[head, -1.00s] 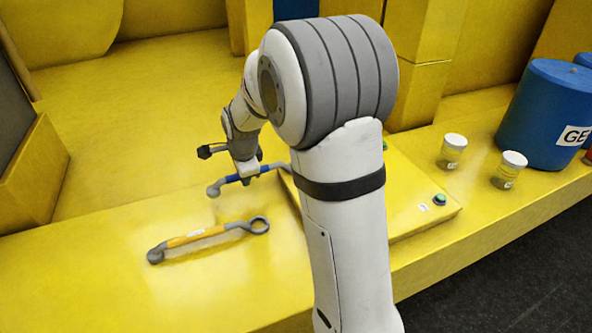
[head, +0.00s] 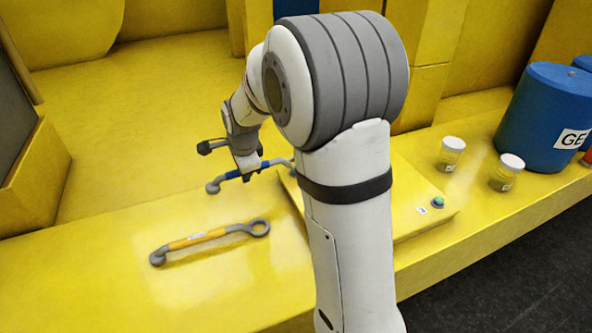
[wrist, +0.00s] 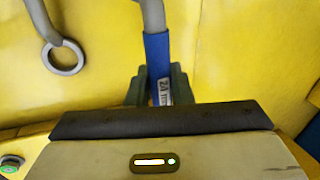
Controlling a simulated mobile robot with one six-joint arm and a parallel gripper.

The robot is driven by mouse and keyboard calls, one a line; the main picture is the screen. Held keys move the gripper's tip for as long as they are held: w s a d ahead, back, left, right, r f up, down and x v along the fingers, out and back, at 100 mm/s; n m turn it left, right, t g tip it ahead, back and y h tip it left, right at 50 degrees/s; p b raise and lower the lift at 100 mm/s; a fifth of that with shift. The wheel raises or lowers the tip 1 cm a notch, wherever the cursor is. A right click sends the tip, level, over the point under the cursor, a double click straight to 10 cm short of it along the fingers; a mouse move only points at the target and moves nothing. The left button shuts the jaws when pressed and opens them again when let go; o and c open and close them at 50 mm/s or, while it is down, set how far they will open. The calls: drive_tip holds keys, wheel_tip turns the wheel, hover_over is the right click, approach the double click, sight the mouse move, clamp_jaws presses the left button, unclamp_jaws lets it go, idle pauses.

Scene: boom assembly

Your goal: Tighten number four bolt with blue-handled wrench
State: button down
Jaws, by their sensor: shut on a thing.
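The wrench's ends are out of the wrist view.
A yellow-handled wrench (head: 208,236) lies nearer the front left; its ring end shows in the wrist view (wrist: 63,58). Two white-lidded jars (head: 451,153) and a blue drum (head: 545,118) stand at the right.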

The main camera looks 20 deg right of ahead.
drive_tip(key=shift+r+p, duration=0.3)
drive_tip(key=shift+r, duration=0.5)
drive_tip(key=shift+r+p, duration=1.5)
drive_tip(key=shift+r, duration=1.1)
drive_tip(key=shift+r+p, duration=1)
drive_tip(key=shift+r, duration=0.5)
drive_tip(key=shift+f, duration=0.15)
